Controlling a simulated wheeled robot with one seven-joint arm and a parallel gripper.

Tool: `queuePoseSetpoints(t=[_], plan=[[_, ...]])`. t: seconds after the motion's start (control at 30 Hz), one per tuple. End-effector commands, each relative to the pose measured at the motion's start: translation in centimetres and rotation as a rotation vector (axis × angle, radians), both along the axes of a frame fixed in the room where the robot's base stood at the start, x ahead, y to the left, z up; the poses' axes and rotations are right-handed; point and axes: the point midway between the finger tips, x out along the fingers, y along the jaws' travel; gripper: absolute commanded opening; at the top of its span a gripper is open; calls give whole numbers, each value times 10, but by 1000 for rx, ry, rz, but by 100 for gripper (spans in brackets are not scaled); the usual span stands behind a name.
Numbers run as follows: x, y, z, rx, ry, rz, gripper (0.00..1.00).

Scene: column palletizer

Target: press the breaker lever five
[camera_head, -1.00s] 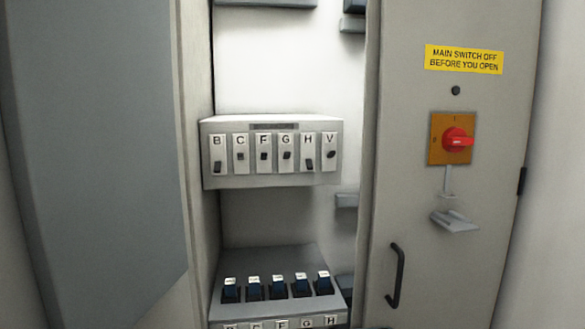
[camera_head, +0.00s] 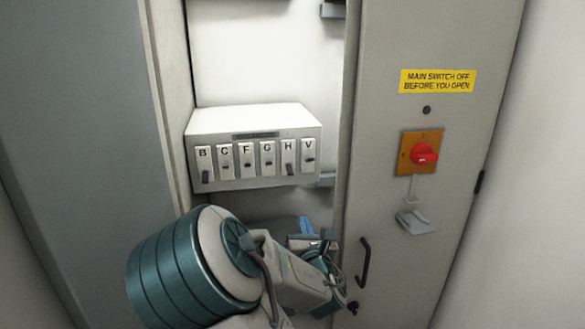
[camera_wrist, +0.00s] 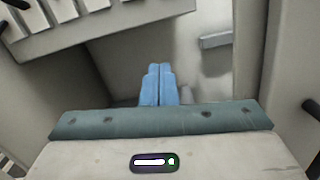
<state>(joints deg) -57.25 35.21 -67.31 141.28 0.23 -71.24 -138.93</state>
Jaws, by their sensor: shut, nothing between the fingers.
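The breaker box (camera_head: 255,118) stands inside the cabinet with a row of levers labelled B, C, F, G, H and V. No lever carries a numeral; the fifth from the left is the H lever (camera_head: 290,170). Its dark handle sits low, like that of B, while the other handles sit higher. My gripper (camera_head: 305,224) is below the box, apart from it, under the H and V end. In the wrist view my blue fingers (camera_wrist: 158,85) are together and empty, and the box's lower edge (camera_wrist: 95,35) shows at upper left.
The cabinet door at right carries a red rotary switch (camera_head: 424,154), a yellow warning label (camera_head: 437,81), a grey hasp (camera_head: 414,222) and a black handle (camera_head: 364,262) near my arm. A grey bracket (camera_wrist: 228,38) juts from the back wall. A grey panel (camera_head: 75,150) fills the left.

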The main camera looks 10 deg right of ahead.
Motion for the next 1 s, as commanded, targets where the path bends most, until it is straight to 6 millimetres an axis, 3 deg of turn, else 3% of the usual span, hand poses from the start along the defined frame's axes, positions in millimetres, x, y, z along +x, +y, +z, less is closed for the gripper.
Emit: queuePoseSetpoints(t=[0.03,0.13,0.57,0.77,1.0], plan=[[0,6,14,-65,-28,18,0],[-1,13,25,-140,-66,35,0],[1,15,27,-159,-77,40,0],[25,14,32,-160,-78,40,0],[72,14,40,-159,-77,39,0]])
